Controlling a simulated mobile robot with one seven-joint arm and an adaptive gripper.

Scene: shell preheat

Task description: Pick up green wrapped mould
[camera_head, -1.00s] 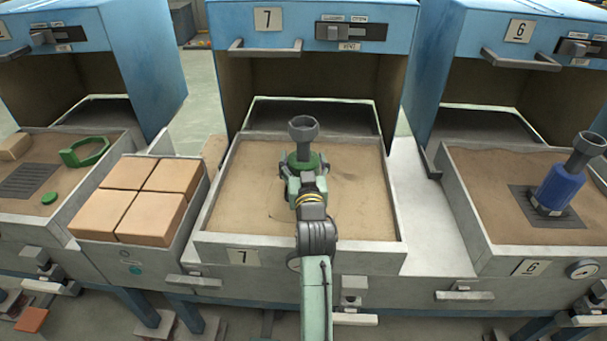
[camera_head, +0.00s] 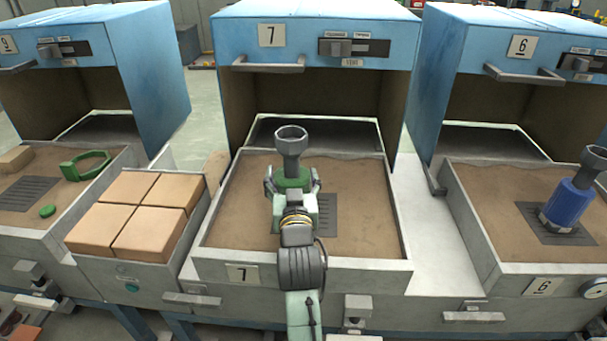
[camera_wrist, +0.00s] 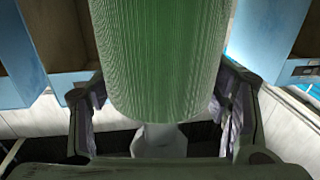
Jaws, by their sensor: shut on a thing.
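The green wrapped mould (camera_head: 292,172) is upright, with a grey funnel-shaped cup on top, over the sand tray of station 7. My gripper (camera_head: 293,186) is shut around its green body, one finger on each side. In the wrist view the ribbed green body (camera_wrist: 165,60) fills the middle between the fingers (camera_wrist: 162,118), with a pale grey stem below it. The dark grate (camera_head: 325,214) in the sand shows beside and behind my gripper, and the mould appears held above the sand. Its lower end is hidden by my arm in the head view.
The station 7 tray has raised walls (camera_head: 405,225), with the open blue oven (camera_head: 312,38) behind. A box of tan blocks (camera_head: 140,212) adjoins on the left. A blue mould (camera_head: 568,200) stands in the right tray.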

